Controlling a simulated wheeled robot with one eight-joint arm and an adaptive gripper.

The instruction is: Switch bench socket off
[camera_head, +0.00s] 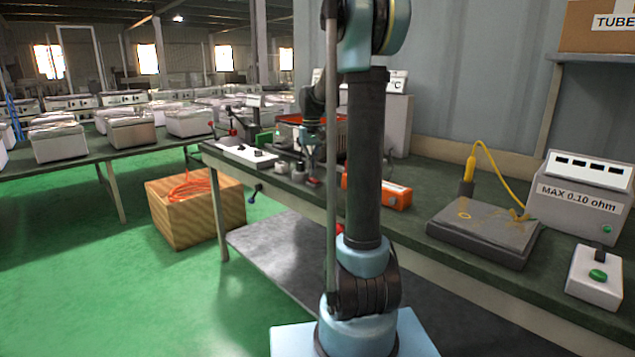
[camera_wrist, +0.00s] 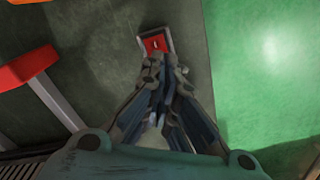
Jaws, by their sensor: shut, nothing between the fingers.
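The bench socket shows in the wrist view as a small light plate with a red switch face (camera_wrist: 155,43), close to the bench's edge. In the head view a small red spot (camera_head: 313,182) near the bench's front edge appears to be the same piece. My gripper (camera_wrist: 163,80) is shut and empty, its fingers pointing at the socket. The tips are just below the red face in the wrist view; I cannot tell whether they touch it. In the head view my gripper (camera_head: 309,158) is over the bench, partly hidden by my arm. The switch's position is too small to read.
An orange box (camera_head: 385,192) lies on the bench right of my gripper. A red bar on grey posts (camera_wrist: 28,66) stands left of the fingers in the wrist view. A wooden crate (camera_head: 195,210) stands on the floor.

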